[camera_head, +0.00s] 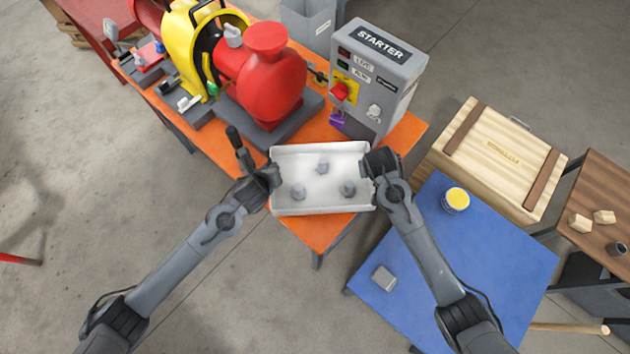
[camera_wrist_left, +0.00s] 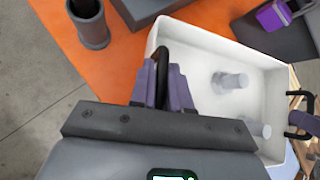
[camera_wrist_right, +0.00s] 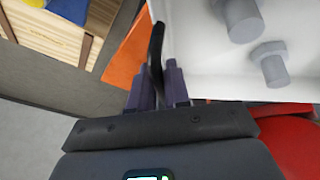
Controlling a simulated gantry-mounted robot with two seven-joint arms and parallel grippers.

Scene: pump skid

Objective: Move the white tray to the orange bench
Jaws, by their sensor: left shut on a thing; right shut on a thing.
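The white tray (camera_head: 322,205) is at the front end of the orange bench (camera_head: 325,233), with orange surface showing around it. I cannot tell whether it rests on the bench or hangs just above it. Several grey bolts (camera_head: 323,168) stand in it. My left gripper (camera_head: 268,178) is shut on the tray's left handle; in the left wrist view the fingers (camera_wrist_left: 165,85) close on a dark handle. My right gripper (camera_head: 375,165) is shut on the right handle; the right wrist view shows the fingers (camera_wrist_right: 157,85) closed on it.
A red pump (camera_head: 262,85) with a yellow guard (camera_head: 185,45) stands behind the tray. A grey starter box (camera_head: 375,75) stands behind right. A blue table (camera_head: 480,265) holds a yellow-topped can (camera_head: 456,200) and a grey block (camera_head: 384,278). A wooden crate (camera_head: 500,155) is at right.

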